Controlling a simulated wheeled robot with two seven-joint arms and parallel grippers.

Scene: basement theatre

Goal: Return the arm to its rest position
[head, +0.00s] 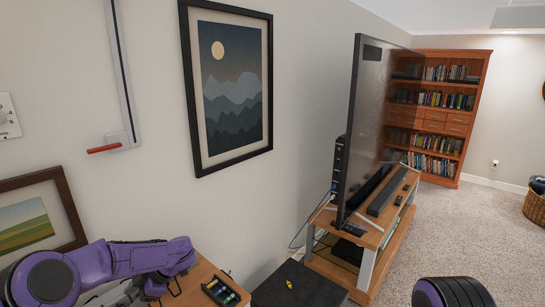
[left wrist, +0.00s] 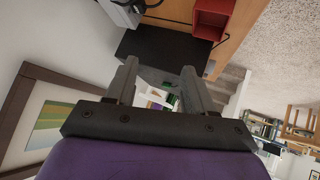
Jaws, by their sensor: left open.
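My left arm (head: 125,258), purple and black, comes in from the bottom left of the head view. It is bent over the left end of a wooden tabletop (head: 205,275). In the left wrist view my left gripper (left wrist: 158,75) has its two dark fingers apart. I see nothing held between them. Past the fingers are a black surface and some small white and green things, too unclear to name. A purple and black part of mine shows at the bottom right of the head view. My right gripper is not in view.
A small black tray (head: 221,291) with batteries sits on the tabletop beside my left arm. A black box-like surface (head: 298,287) adjoins it. A large TV (head: 375,125) stands on a wooden stand (head: 372,238). A framed picture (head: 32,215) is behind my arm. Carpet (head: 450,235) is open at right.

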